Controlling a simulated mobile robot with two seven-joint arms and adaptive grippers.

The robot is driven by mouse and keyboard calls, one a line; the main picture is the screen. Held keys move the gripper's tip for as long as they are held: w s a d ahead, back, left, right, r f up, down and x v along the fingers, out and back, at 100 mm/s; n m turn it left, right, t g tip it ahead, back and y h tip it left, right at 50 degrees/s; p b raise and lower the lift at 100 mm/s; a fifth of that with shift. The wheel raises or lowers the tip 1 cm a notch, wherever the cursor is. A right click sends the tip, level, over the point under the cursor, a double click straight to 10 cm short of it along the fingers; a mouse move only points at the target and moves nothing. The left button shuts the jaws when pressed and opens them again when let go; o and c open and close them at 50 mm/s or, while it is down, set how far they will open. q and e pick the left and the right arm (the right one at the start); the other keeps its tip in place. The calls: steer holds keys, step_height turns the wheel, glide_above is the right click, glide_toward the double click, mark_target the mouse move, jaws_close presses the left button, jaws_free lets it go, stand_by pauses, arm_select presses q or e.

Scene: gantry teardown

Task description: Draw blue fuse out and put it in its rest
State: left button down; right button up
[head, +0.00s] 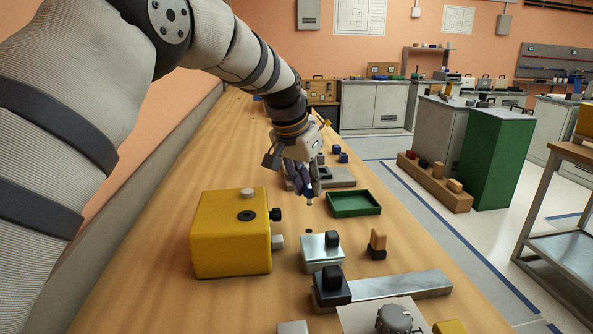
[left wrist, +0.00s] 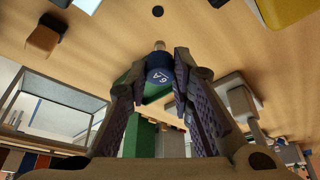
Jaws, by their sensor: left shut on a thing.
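My left gripper (head: 306,186) is shut on the blue fuse (head: 309,196), and its fingers hide much of it in the head view. In the left wrist view my left gripper (left wrist: 160,88) has the blue fuse (left wrist: 159,76) between its finger pads. The fuse has a "6A" mark and a metal tip. It hangs tip down and looks clear of the table, just left of the green tray. I cannot tell which thing is its rest. My right gripper is not in view.
A green tray (head: 354,204) lies right of the gripper. A grey base (head: 340,183) is behind it. The yellow box (head: 230,236) stands front left, with a silver block (head: 321,255), an orange-and-black piece (head: 377,243) and a metal bar (head: 400,285) nearer. A dark round spot (head: 309,231) shows on the table.

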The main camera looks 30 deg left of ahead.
arm_select(q)
steer(key=shift+d+r, duration=0.1)
steer(key=shift+s+r, duration=0.2)
steer(key=shift+s, duration=0.05)
glide_toward(313, 227)
steer(key=shift+w+x, duration=0.25)
steer(key=shift+x, duration=1)
steer(key=shift+f, duration=0.1)
steer(key=shift+f, duration=0.6)
